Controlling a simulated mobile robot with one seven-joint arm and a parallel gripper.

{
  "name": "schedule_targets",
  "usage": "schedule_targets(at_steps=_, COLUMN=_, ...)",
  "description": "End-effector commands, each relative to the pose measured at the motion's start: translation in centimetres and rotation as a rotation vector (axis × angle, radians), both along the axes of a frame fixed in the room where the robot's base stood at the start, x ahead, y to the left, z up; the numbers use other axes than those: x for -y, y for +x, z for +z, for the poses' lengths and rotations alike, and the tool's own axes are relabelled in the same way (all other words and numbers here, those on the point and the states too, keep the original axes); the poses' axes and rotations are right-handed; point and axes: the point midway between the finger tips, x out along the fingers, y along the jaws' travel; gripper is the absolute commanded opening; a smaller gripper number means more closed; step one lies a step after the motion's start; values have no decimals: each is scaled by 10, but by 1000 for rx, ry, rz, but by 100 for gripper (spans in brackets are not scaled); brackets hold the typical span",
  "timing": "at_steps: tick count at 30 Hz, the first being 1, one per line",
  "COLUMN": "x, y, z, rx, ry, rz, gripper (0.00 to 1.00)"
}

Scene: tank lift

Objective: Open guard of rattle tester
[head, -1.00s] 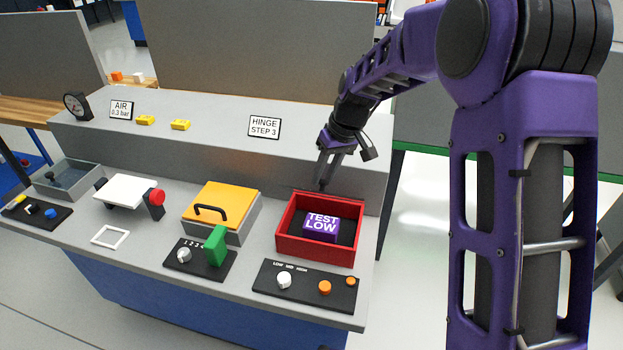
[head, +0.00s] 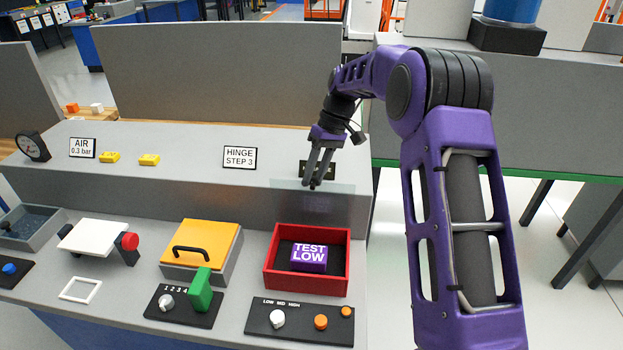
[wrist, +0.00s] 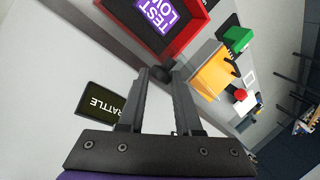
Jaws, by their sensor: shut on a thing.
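The rattle tester is a red open-topped box (head: 268,272) with a purple block marked TEST LOW (head: 309,258) inside. A clear, faint guard panel (head: 340,204) stands raised behind the box, against the grey riser. My gripper (head: 313,184) is at the guard's upper edge, above and behind the box, fingers shut on it. In the wrist view, my gripper (wrist: 162,75) has a small dark knob (wrist: 165,73) between its fingertips. The red box (wrist: 195,38) also shows there, and the clear panel is hard to make out.
The RATTLE sign (wrist: 100,102) is on the riser, close beside my fingers. A control panel (head: 300,321) with knobs lies in front of the box. A yellow lidded box (head: 205,245) stands to the left. The HINGE STEP 3 sign (head: 240,157) stands on the riser.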

Motion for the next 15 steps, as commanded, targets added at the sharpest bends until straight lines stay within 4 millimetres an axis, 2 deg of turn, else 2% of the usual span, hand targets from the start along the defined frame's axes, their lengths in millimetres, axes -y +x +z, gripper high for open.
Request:
schedule_targets(at_steps=1, x=11, y=2, z=-9, rx=-30, ry=-15, rz=-6, gripper=0)
schedule_targets(at_steps=15, x=12, y=11, z=-10, rx=-112, ry=-6, rz=-4, gripper=0)
